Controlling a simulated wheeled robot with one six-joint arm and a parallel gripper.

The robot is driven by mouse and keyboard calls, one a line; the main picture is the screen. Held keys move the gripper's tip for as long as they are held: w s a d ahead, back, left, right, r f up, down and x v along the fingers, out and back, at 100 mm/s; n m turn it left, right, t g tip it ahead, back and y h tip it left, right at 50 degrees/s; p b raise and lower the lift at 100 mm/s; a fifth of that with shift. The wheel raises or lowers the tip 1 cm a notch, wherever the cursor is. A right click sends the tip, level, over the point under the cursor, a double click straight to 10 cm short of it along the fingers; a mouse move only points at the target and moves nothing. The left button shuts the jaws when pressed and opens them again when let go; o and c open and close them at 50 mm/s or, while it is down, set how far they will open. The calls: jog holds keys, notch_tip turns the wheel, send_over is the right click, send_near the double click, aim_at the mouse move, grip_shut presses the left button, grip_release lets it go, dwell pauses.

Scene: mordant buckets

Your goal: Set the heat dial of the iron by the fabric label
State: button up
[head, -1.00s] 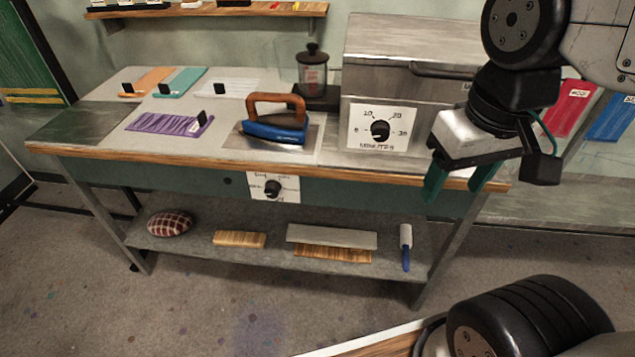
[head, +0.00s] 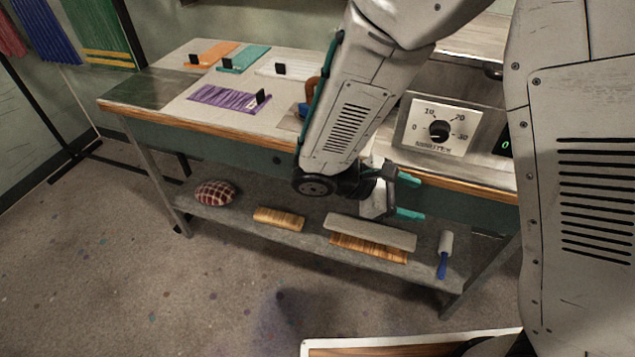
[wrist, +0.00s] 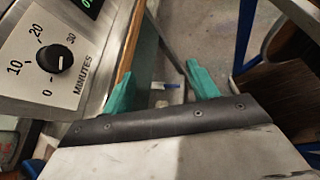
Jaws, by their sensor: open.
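The iron is mostly hidden behind my arm in the head view; part of its brown handle (head: 313,90) shows. The white dial panel on the table's front edge, below the iron, is hidden behind my arm now. Fabric swatches in orange (head: 214,54), teal (head: 246,57) and purple (head: 225,96), plus a pale one, lie on the table, each with a small black tag; no writing on them is readable. My gripper (head: 412,196) is open and empty in front of the table edge, right of the hidden panel. Its teal fingers (wrist: 160,88) also show in the wrist view.
A metal box has a minutes dial (head: 439,130), which also shows in the wrist view (wrist: 55,60). On the lower shelf lie a checked cushion (head: 215,193), a wooden block (head: 279,218), boards (head: 370,232) and a blue-handled roller (head: 443,262).

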jog(key=w+a+f+n+t+y, duration=0.3)
jog(key=w+a+f+n+t, duration=0.3)
jog(key=a+f+n+t, duration=0.3)
jog(key=w+a+f+n+t+y, duration=0.4)
jog(key=w+a+f+n+t, duration=0.25)
jog(key=a+n, duration=0.35)
jog(key=w+d+t, duration=0.1)
jog(key=w, duration=0.5)
jog(key=shift+w+m, duration=0.3)
jog(key=shift+w, duration=0.1)
jog(key=shift+f, duration=0.1)
jog(key=c, duration=1)
jog(key=shift+d, duration=0.15)
